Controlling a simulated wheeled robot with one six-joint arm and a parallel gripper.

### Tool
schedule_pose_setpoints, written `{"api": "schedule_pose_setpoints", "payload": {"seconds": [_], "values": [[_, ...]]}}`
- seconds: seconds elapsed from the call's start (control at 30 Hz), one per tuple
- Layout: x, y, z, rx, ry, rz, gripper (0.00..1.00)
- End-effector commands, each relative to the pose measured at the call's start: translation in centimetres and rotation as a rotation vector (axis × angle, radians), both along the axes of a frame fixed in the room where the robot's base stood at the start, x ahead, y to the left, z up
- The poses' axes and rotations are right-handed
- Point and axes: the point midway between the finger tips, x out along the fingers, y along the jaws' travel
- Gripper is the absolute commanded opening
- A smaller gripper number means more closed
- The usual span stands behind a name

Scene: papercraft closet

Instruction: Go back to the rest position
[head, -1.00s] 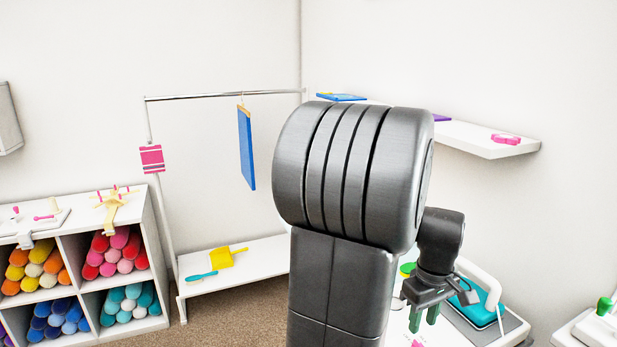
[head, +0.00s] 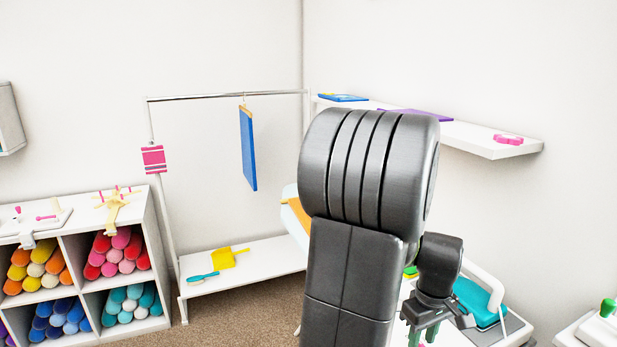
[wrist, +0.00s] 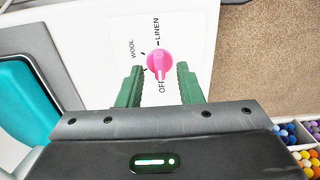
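My gripper (head: 424,333) is low on the right in the head view, pointing down, partly hidden behind my own arm. In the wrist view its green fingers (wrist: 158,88) are spread apart with nothing between them. Beyond the fingertips a pink knob (wrist: 160,64) sits on a white panel marked WOOL, LINEN and OFF. The knob's pointer is toward OFF. From this view I cannot tell how far the fingers are above the panel.
A wall shelf (head: 470,136) is behind my arm. A low bench (head: 270,258) holds a yellow dustpan (head: 226,258) under a clothes rail (head: 225,96). A cubby unit (head: 160,235) stands left. Carpet is open in front.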

Motion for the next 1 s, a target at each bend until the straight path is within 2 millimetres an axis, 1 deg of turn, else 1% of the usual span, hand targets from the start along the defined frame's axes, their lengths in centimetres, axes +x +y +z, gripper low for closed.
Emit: {"api": "schedule_pose_setpoints", "payload": {"seconds": [0.17,0.67,0.7,0.73,0.8,1.0], "values": [[0.2,0.1,3.0,-0.003,-0.005,0.004,0.33],[0.5,0.4,13.1,-0.005,-0.004,0.005,0.33],[0.4,0.5,13.0,-0.003,0.001,0.005,0.33],[0.3,0.5,11.9,0.001,0.006,0.004,0.33],[0.3,0.4,10.4,0.001,0.006,0.004,0.33],[0.2,0.2,6.3,0.002,0.005,0.004,0.33]]}}
